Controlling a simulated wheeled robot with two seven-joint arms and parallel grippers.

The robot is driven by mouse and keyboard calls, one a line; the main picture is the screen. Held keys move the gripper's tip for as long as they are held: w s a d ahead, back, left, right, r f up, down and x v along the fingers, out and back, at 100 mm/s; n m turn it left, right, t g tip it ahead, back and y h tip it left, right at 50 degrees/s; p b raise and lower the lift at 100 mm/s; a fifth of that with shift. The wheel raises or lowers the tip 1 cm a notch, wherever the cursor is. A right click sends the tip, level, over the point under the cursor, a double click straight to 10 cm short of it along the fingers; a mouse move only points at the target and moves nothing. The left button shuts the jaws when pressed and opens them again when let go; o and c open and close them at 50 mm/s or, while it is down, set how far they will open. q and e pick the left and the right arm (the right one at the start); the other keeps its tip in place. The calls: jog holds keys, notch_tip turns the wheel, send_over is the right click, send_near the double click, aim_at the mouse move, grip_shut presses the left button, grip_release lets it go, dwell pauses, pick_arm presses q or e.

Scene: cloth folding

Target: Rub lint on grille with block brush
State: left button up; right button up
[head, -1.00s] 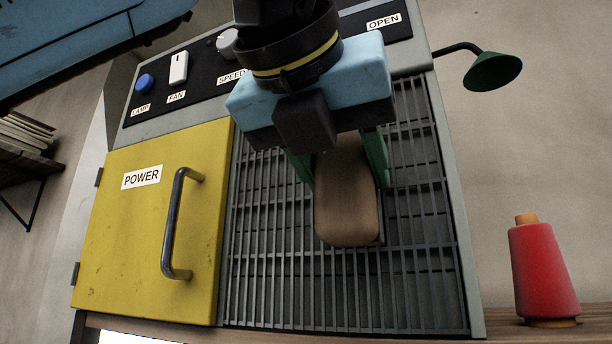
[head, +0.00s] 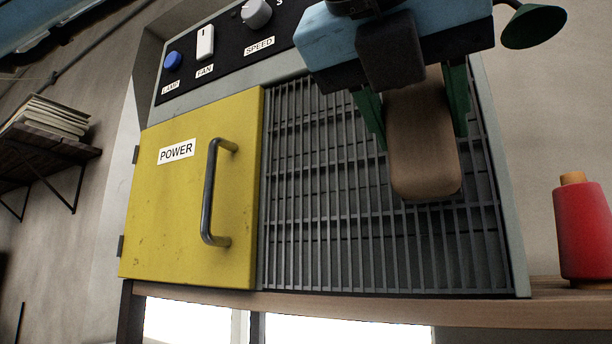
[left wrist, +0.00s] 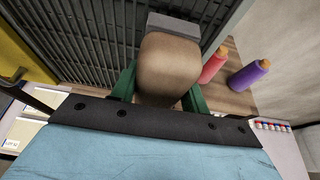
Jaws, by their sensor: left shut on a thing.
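A block brush (head: 424,150) with a brown wooden body is held by my left gripper (head: 415,115). The green fingers are shut on its two sides. In the left wrist view the brush (left wrist: 168,65) shows with a grey part at its far end, close to the grille (left wrist: 105,30). In the head view the grille (head: 320,200) is a dark panel of upright slats with crossbars. The brush is in front of its right half. I cannot tell whether the brush touches the slats. I cannot make out any lint. My right gripper is not in view.
Left of the grille is a yellow POWER door (head: 185,220) with a protruding handle (head: 209,195). Above are a speed knob (head: 257,14) and switches. A green lamp (head: 533,27) juts out at upper right. A red spool (head: 583,232) stands at right; a purple spool (left wrist: 249,76) is beside it.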

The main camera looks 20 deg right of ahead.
pick_arm(q)
jog(key=s+a+b, duration=0.2)
jog(key=a, duration=0.1)
jog(key=shift+s+a+f, duration=0.1)
jog(key=shift+s+a, duration=0.2)
jog(key=shift+s, duration=0.05)
jog(key=shift+s+a, duration=0.2)
jog(key=shift+a, duration=0.05)
jog(key=shift+s+a+b, duration=0.65)
jog(key=shift+s+a, duration=0.3)
jog(key=shift+a, duration=0.25)
